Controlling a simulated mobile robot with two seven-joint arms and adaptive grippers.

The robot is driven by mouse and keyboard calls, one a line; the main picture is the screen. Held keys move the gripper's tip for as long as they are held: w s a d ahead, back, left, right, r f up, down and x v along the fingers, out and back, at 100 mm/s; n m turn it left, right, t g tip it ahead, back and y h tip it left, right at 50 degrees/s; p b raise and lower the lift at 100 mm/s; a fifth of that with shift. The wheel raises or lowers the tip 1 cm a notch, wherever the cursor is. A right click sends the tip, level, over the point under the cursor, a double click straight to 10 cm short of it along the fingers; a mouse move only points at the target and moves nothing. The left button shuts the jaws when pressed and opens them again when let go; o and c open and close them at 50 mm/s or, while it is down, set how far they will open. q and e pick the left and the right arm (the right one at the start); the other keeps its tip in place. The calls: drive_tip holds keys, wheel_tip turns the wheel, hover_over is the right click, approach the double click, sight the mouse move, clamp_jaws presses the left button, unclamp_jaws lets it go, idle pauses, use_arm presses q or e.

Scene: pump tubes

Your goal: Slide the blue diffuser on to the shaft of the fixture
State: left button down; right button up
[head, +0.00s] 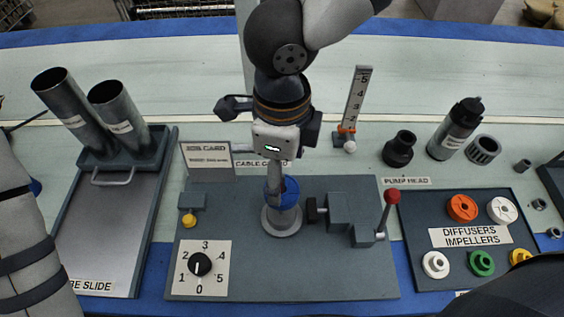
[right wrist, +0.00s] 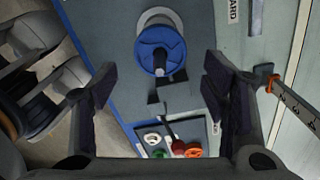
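The blue diffuser (head: 288,192) is at the fixture in the middle of the grey board, above a round grey base (head: 282,221). In the right wrist view the blue diffuser (right wrist: 158,44) has the dark shaft (right wrist: 161,66) showing through its middle, so it is around the shaft. I cannot tell how far down it sits. My right gripper (head: 277,182) is above the fixture and partly covers the diffuser. In the right wrist view its fingers (right wrist: 157,88) are wide apart with nothing between the pads. My left arm shows at the left edge; its gripper is out of view.
A red-knobbed lever (head: 391,197) and a dial (head: 200,264) flank the fixture. A tray of diffusers and impellers (head: 470,236) is at right, two metal tubes (head: 95,110) at left. A numbered upright gauge (head: 357,100) stands behind right.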

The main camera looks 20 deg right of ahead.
wheel_tip(320, 180, up, 12)
idle(0.6)
